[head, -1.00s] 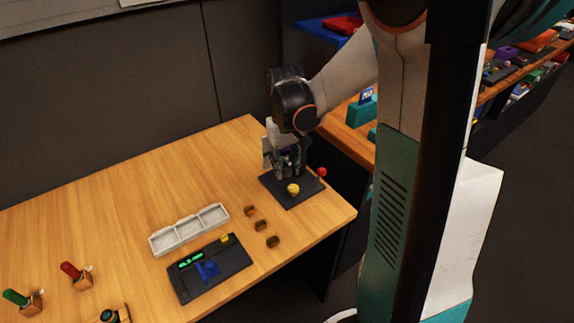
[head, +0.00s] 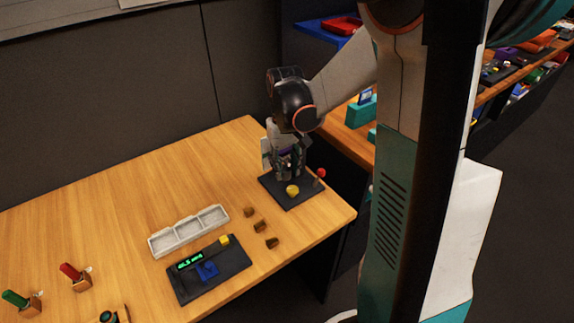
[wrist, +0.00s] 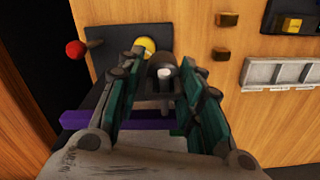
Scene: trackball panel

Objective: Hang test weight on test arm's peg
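My gripper (head: 288,172) points down over the dark base plate (head: 292,202) at the table's right end. In the wrist view my gripper (wrist: 162,62) has its green-padded fingers spread, with slim gaps on both sides of a dark round piece with a white top (wrist: 164,73) between them. I cannot tell for sure whether this piece is the test weight. A purple bar (wrist: 88,118) runs sideways below and behind the fingers, partly hidden; it may be the test arm. The peg is not clearly seen. The plate carries a yellow knob (head: 292,190) and a red ball (head: 321,173).
Several small brown blocks (head: 255,226) lie left of the plate. Beyond them are a white compartment tray (head: 188,231) and a dark panel (head: 210,270) with a lit green display and a yellow block. Bare wood lies behind the tray. A dark wall stands behind the table.

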